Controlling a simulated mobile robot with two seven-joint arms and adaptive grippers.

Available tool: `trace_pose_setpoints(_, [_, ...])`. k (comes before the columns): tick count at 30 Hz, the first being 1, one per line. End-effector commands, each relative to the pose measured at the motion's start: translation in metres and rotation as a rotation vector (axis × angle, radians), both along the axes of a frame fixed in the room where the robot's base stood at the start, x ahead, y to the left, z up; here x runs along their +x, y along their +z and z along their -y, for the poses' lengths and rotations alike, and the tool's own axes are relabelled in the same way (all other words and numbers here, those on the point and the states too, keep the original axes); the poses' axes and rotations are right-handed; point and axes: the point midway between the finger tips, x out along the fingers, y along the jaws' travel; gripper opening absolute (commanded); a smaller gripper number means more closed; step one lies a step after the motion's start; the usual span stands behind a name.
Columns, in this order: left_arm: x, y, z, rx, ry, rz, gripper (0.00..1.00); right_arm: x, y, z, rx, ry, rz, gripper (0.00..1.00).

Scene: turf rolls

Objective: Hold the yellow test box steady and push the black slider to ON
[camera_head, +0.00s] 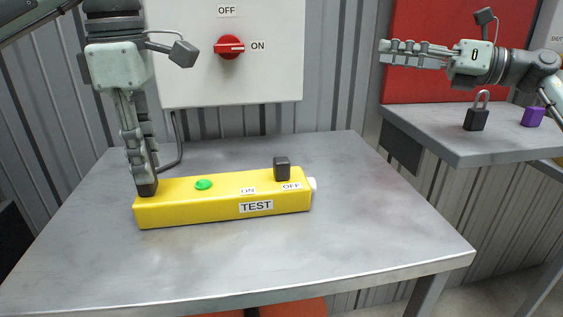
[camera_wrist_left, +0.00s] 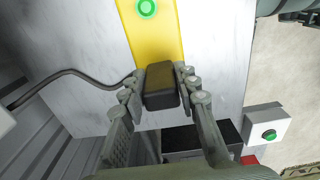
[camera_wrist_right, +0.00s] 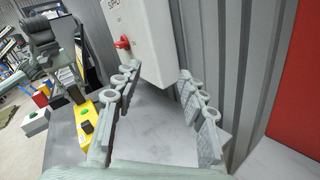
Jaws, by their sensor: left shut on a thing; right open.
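The yellow test box (camera_head: 225,212) lies on the grey metal table, its long side toward me. Its black slider (camera_head: 282,168) stands upright near the right end, by the OFF label (camera_head: 291,186). The ON label (camera_head: 248,191) is left of it, and a green button or lamp (camera_head: 203,184) further left. My left gripper (camera_head: 146,182) points down at the box's left end. In the left wrist view its fingers (camera_wrist_left: 160,72) are on both sides of a black block (camera_wrist_left: 160,87) at that end. My right gripper (camera_head: 385,52) is open and empty, high at the right, away from the box.
A white wall panel (camera_head: 190,80) with a red rotary switch (camera_head: 229,47) stands behind the table. A side table (camera_head: 440,137) at the right carries a black padlock (camera_head: 477,118) and a purple one (camera_head: 532,116). The table right of the box is clear.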

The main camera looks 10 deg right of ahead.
Motion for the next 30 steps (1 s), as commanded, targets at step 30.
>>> trace_pose_setpoints(30, [0.0,0.0,0.0,0.0,0.001,0.0,0.0,-0.121,-0.133,-0.211,-0.52,0.696,0.296,0.41])
